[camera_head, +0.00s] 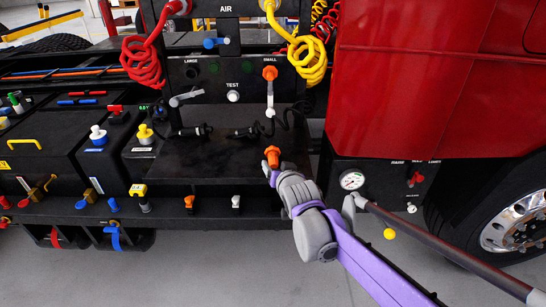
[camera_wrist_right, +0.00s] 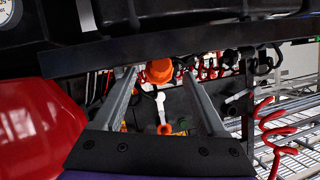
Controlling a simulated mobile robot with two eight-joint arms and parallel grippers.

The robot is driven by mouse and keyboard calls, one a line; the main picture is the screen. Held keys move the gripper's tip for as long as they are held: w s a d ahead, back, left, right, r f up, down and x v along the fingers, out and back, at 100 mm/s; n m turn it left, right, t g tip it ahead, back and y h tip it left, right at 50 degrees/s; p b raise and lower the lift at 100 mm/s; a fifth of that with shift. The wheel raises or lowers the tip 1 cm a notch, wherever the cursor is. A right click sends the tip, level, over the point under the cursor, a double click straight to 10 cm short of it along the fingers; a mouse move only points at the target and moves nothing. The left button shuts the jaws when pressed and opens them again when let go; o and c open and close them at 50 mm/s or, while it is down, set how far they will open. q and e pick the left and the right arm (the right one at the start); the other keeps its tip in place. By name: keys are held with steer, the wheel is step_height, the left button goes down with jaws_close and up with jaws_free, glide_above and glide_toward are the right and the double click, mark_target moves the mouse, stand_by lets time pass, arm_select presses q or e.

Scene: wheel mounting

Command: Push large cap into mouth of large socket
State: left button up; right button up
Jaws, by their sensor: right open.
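The panel in the head view carries the labels LARGE and SMALL. Under LARGE is a dark round socket (camera_head: 190,73), hard to make out against the black panel. A grey piece with a lever (camera_head: 187,96) sits just below it; I cannot tell whether this is the large cap. It also shows right of centre in the wrist view (camera_wrist_right: 238,97). My right gripper (camera_head: 273,168) is open, below and right of the socket. An orange knob (camera_head: 272,155) stands at its fingertips; in the wrist view this knob (camera_wrist_right: 160,70) shows between the open fingers. My left gripper is not in view.
An orange fitting (camera_head: 270,72) with a white strap is under SMALL. Black connectors lie on the dark shelf (camera_head: 215,160). Red (camera_head: 146,62) and yellow (camera_head: 308,62) coils hang above. A red body panel (camera_head: 420,80) and a wheel (camera_head: 515,225) bound the right side.

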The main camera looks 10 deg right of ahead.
mark_target(275, 160)
steer(key=x, duration=0.2)
steer(key=r+x, duration=0.1)
steer(key=x, duration=0.1)
steer(key=shift+w+d+f, duration=0.15)
steer(key=shift+w+f, duration=0.05)
steer(key=shift+w, duration=0.35)
steer(key=shift+s, duration=0.1)
steer(key=shift+s, duration=0.1)
jaws_close()
